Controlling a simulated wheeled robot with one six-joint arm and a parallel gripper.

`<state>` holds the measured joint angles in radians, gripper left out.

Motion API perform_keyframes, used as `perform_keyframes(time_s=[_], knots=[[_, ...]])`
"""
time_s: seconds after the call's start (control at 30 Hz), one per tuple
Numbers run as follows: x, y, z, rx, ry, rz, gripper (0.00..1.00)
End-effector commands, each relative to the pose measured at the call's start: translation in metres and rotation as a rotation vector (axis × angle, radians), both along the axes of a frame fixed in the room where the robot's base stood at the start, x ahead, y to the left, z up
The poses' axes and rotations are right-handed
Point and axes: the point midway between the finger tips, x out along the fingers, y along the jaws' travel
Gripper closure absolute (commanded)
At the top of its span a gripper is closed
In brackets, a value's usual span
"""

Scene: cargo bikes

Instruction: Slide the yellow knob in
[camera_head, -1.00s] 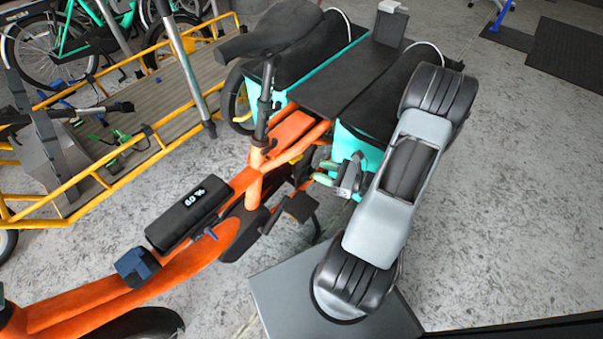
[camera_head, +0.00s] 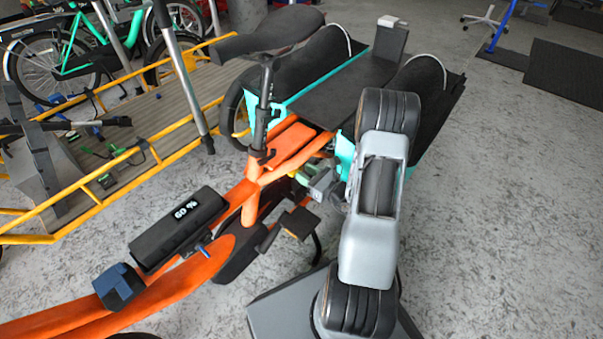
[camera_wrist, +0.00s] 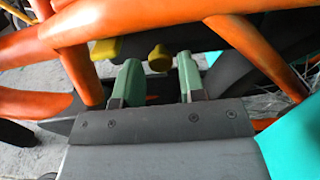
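The yellow knob (camera_wrist: 159,58) shows in the wrist view under an orange frame tube of the bike. It appears between the tips of my gripper (camera_wrist: 158,66), whose two green fingers are apart, with a gap on each side of the knob. I cannot tell whether the tips reach around it or stop short of it. A second yellow piece (camera_wrist: 104,51) sits to the left of the knob. In the head view my gripper (camera_head: 301,178) is beside the orange frame below the seat, and the knob is hidden there.
The orange cargo bike (camera_head: 190,275) has a black pedal (camera_head: 298,223) just below my gripper and a teal-sided rear carrier (camera_head: 345,150) beside my arm. A yellow-railed cargo bike (camera_head: 120,150) stands at the left. Open concrete floor (camera_head: 510,200) lies to the right.

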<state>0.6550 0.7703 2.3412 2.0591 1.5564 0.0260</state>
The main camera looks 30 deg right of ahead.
Motion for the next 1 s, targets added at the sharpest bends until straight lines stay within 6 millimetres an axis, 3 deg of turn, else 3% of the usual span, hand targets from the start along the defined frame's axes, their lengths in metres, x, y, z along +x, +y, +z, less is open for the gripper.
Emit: perform_keyframes(time_s=[0.2, 0.57, 0.93, 1.0], knots=[[0.014, 0.007, 0.000, -0.001, 0.000, 0.002, 0.63], [0.017, 0.008, 0.000, 0.001, 0.000, 0.001, 0.63], [0.017, 0.008, 0.000, 0.001, 0.000, 0.001, 0.98], [0.017, 0.008, 0.000, 0.001, 0.000, 0.001, 1.00]])
